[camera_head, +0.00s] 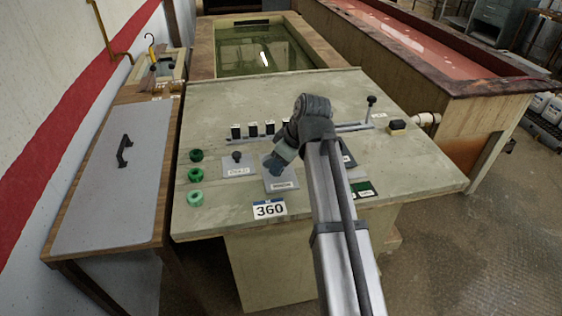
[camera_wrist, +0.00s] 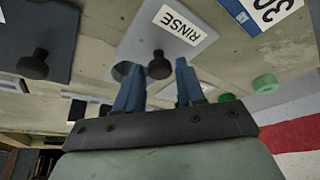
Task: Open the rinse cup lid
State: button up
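The rinse lid (camera_wrist: 192,42) is a light grey plate with a RINSE label and a black knob (camera_wrist: 159,66). In the head view, the lid (camera_head: 283,187) lies on the bench, mostly covered by my gripper (camera_head: 273,166). In the wrist view, my gripper (camera_wrist: 157,72) is open, its two blue fingers apart. The knob appears between the fingertips; I see no contact, and its exact depth is unclear. A dark rounded patch shows beside the knob, partly behind a finger; I cannot tell if it is an opening.
A dark plate with a black knob (camera_wrist: 34,66) lies beside the rinse lid. Another knobbed grey plate (camera_head: 238,168) and several green rings (camera_head: 195,175) lie left. Black blocks (camera_head: 252,129) and a rail (camera_head: 352,127) stand behind.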

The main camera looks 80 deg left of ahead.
jog(key=shift+o, duration=1.3)
jog(key=v, duration=1.4)
jog(key=shift+f, duration=0.1)
